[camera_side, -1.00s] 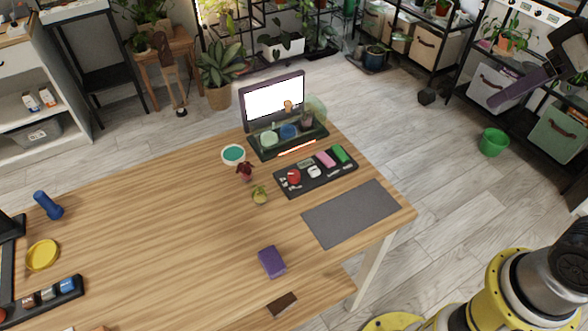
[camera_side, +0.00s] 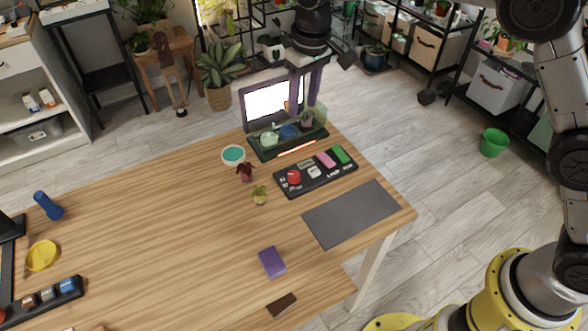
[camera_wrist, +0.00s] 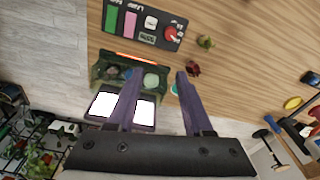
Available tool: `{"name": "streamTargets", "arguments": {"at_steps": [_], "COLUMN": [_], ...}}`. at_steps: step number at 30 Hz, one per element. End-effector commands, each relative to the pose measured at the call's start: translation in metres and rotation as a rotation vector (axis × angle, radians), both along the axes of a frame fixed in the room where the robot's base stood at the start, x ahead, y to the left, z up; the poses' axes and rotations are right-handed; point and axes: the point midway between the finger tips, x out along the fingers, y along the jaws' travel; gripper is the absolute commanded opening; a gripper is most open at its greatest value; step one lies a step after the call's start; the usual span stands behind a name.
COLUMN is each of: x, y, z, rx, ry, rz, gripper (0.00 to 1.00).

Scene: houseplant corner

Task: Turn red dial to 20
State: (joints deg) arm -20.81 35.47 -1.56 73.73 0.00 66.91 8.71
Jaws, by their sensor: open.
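The red dial (camera_side: 294,177) sits on a black control panel (camera_side: 318,181) at the far right part of the table. In the wrist view the red dial (camera_wrist: 171,33) shows near the top, on the panel (camera_wrist: 125,36) beside a white knob and small display. The number it points at is too small to read. My gripper (camera_side: 306,108) is above the back of the table, over the dark green tray, apart from the dial. In the wrist view my gripper (camera_wrist: 157,80) has its two purple fingers apart and nothing between them.
A dark green tray (camera_side: 259,152) with a lit screen (camera_side: 268,100) stands behind the panel. A grey mat (camera_side: 350,214) lies in front, clear.

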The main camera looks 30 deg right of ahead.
Motion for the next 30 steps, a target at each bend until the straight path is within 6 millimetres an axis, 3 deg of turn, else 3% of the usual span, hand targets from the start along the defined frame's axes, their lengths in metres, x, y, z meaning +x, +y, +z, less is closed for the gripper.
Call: {"name": "streamTargets", "arguments": {"at_steps": [1,4,14,24,30], "x": [0.001,-0.003,-0.009,-0.009,-0.009], "y": [0.009,0.019,0.026,0.025,0.026], "z": [-0.019,-0.044,-0.080,-0.147,-0.177], "rx": [-0.010,-0.027,-0.038,-0.038,-0.037], "ry": [0.026,0.067,0.092,0.093,0.090], "rz": [0.015,0.034,0.051,0.051,0.050], "gripper": [0.51,0.51,0.51,0.51,0.51]}}
